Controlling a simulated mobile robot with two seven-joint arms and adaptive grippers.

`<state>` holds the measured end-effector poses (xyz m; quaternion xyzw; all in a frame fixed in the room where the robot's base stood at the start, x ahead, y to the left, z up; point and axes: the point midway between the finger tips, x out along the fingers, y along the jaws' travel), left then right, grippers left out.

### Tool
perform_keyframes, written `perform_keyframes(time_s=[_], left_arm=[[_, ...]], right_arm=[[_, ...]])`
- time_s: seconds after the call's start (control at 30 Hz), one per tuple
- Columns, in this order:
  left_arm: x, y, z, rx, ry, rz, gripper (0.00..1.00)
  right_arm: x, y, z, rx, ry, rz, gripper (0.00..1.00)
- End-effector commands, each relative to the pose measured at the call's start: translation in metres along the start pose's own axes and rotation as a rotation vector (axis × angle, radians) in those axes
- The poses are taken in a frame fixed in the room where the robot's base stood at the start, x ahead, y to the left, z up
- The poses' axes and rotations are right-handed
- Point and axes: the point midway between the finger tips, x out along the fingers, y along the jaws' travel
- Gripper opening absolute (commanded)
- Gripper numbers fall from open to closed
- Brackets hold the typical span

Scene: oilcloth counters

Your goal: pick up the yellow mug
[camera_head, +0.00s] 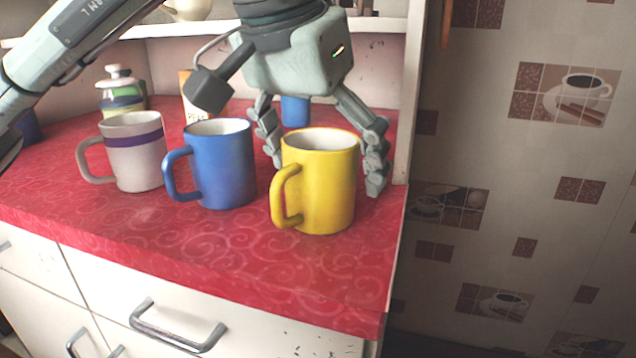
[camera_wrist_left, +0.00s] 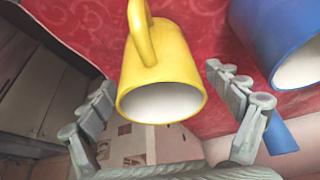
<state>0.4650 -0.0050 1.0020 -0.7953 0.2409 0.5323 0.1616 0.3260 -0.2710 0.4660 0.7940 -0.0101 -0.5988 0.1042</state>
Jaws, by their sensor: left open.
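The yellow mug (camera_head: 322,190) stands upright on the red counter near its right front corner, with its handle toward the front left. My left gripper (camera_head: 323,166) is open, with one finger on each side of the mug and the palm above and behind it. The mug partly covers the left finger in the head view. In the left wrist view the yellow mug (camera_wrist_left: 160,75) appears mouth-down between the open fingers of my left gripper (camera_wrist_left: 165,98), with gaps on both sides. My right gripper is not in view.
A blue mug (camera_head: 224,165) stands close left of the yellow one, and a grey mug with a purple band (camera_head: 140,165) stands further left. A blue cup (camera_head: 295,111) and a bottle (camera_head: 122,92) are behind. A side panel rises at the red counter's (camera_head: 200,240) right edge.

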Motion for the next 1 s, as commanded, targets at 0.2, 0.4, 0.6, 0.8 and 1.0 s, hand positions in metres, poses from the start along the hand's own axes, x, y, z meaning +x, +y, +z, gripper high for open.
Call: perform_keyframes(time_s=[0.2, 0.4, 0.6, 0.8, 1.0], left_arm=[[0.009, -0.0002, 0.0001, 0.0, 0.001, 0.0, 0.9], [0.0087, -0.0002, 0.0001, -0.001, 0.001, 0.0, 0.8], [0.0085, -0.0002, 0.0001, -0.001, 0.001, 0.0, 0.56], [0.0084, -0.0002, 0.0, -0.001, 0.001, 0.0, 0.31], [0.0078, -0.0003, -0.0003, -0.002, 0.003, 0.0, 0.24]], right_arm=[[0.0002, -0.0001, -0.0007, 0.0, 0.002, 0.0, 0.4], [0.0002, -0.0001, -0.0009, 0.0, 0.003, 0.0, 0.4], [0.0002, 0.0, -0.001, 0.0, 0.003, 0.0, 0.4], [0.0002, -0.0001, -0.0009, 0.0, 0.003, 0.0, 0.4], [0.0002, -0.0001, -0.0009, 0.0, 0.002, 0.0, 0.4]])
